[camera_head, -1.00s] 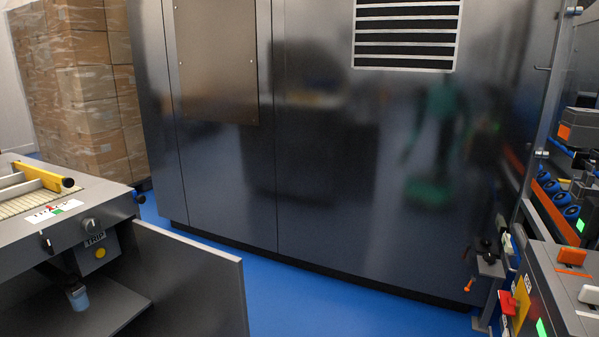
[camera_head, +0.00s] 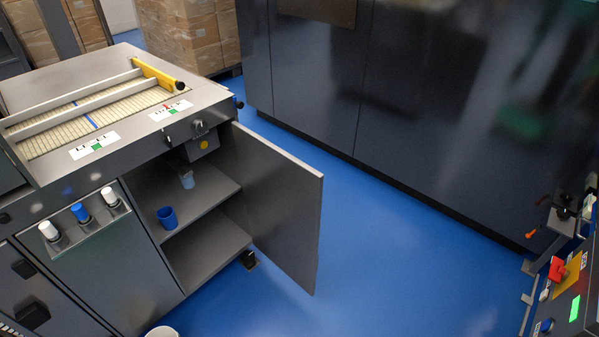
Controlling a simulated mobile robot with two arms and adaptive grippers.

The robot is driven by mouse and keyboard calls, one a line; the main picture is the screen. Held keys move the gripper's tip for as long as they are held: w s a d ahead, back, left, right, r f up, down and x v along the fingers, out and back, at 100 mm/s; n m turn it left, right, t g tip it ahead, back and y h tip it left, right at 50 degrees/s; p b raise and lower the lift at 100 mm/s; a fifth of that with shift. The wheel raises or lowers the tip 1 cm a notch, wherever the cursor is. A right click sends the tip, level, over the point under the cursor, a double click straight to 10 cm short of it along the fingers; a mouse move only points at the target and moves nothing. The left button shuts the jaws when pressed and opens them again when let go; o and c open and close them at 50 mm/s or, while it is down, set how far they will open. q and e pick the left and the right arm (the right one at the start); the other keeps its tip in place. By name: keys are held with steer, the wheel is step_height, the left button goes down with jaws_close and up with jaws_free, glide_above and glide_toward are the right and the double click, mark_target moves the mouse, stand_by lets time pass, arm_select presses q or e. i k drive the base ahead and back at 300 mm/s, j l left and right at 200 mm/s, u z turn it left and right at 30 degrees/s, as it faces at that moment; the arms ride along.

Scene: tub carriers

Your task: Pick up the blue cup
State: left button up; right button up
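A blue cup (camera_head: 167,217) stands upright on the upper shelf (camera_head: 205,200) inside an open grey cabinet at the left. It is near the shelf's front edge. A paler blue, translucent cup-like piece (camera_head: 187,180) is further back, under a hanging grey box with a yellow button. Neither of my grippers shows in the head view.
The cabinet door (camera_head: 275,215) stands open, to the right of the shelves. A white round container (camera_head: 162,332) is at the bottom edge. Blue floor (camera_head: 390,260) is clear in the middle. A machine with a red part (camera_head: 557,270) stands at the right edge.

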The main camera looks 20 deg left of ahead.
mark_target(166, 215)
steer(key=i+l+u, duration=0.1)
steer(key=u, duration=1.3)
steer(key=i+l+u, duration=0.15)
steer(key=l+u, duration=0.25)
steer(key=l, duration=0.3)
steer(key=l+u, duration=0.4)
steer(key=l, duration=0.25)
steer(key=l+u, duration=0.4)
steer(key=l, duration=0.35)
steer(key=k+l, duration=0.1)
steer(key=l, duration=1.4)
steer(key=j, duration=0.45)
steer(key=i+j, duration=0.1)
steer(key=j, duration=0.35)
